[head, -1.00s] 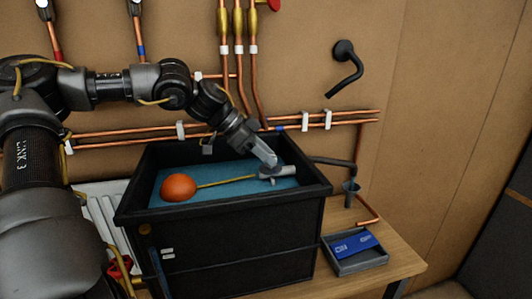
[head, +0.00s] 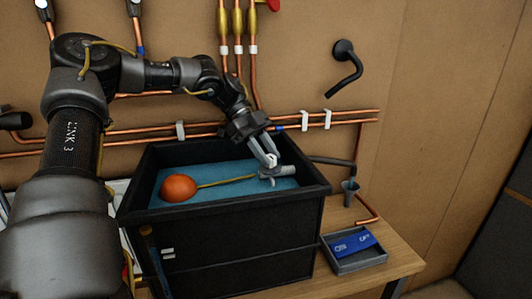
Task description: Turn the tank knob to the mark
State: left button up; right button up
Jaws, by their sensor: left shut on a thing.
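The black tank (head: 220,240) stands on the wooden bench, open at the top, with blue water inside. An orange ball float (head: 179,188) sits at its left on a thin brass rod. The rod runs right to a grey valve (head: 279,172) near the tank's right wall. My left gripper (head: 271,161) reaches down over the back rim and is shut on the tank knob at the top of this valve. The fingers cover most of the knob. I cannot make out the mark. My right gripper is not in view.
A grey tray (head: 358,262) with a blue packet (head: 352,243) lies right of the tank. A black spout (head: 346,75) juts from the wall.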

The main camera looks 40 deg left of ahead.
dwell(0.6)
pick_arm(q)
jog(key=o, duration=1)
jog(key=shift+c, duration=0.2)
jog(key=shift+r, duration=0.2)
notch_tip(320, 180, up, 2)
jog(key=shift+w+r+b, duration=0.1)
jog(key=shift+r+b, duration=0.1)
jog(key=shift+b, duration=0.7)
jog(key=s+d+r+b, duration=0.8)
jog(key=s+r, duration=0.2)
jog(key=s, duration=0.1)
jog(key=shift+s+d, duration=0.15)
jog(key=shift+d, duration=0.2)
